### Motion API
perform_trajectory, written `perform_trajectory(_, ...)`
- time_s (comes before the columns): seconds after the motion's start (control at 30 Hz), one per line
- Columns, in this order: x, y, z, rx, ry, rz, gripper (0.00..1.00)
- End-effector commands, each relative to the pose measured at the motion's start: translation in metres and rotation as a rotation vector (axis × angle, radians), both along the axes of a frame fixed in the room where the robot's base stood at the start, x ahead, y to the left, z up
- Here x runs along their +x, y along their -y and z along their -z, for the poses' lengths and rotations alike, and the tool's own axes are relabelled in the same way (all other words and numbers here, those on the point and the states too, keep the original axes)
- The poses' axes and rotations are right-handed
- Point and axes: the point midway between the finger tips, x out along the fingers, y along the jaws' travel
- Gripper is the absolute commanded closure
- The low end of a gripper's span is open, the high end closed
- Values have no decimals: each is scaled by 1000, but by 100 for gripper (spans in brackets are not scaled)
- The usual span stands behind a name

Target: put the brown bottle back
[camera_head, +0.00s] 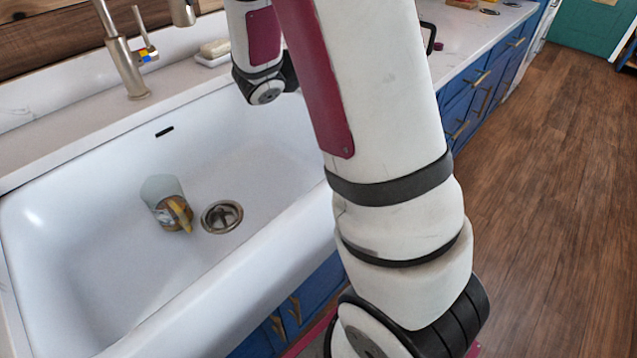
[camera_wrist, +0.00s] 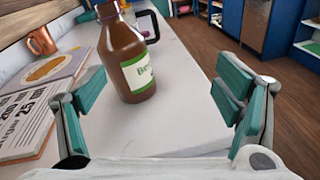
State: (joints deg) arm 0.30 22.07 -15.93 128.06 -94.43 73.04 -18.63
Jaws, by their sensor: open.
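The brown bottle (camera_wrist: 122,48) with a green and white label stands on the white counter (camera_wrist: 182,85) in the wrist view. My gripper (camera_wrist: 158,90) is open, with teal pads on both sides of the picture. The bottle is ahead of the gripper and left of the middle of the gap, nearer the left finger. I see no clear contact between them. The bottle's top is cut off by the picture edge. In the head view my arm covers much of the picture, and neither the bottle nor the gripper's fingers show.
An open printed book (camera_wrist: 40,100) and a copper mug (camera_wrist: 41,41) are left of the bottle. A dark-handled item (camera_wrist: 153,27) is behind it. A faucet (camera_head: 125,65) rises behind. Wooden floor (camera_head: 560,200) is open at right.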

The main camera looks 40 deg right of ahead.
Motion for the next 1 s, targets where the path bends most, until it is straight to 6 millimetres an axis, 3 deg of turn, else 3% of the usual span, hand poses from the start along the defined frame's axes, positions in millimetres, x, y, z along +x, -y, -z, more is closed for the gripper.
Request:
perform_trajectory(0.03,-20,-8,-9,51,86,56,16)
perform_trajectory(0.2,-84,-49,-14,254,357,260,16)
perform_trajectory(0.37,-133,-100,-8,460,590,438,16)
perform_trajectory(0.5,-167,-154,0,655,772,587,16)
perform_trajectory(0.8,-213,-274,8,1082,1056,868,16)
perform_trajectory(1.0,-225,-320,7,1250,1125,970,16)
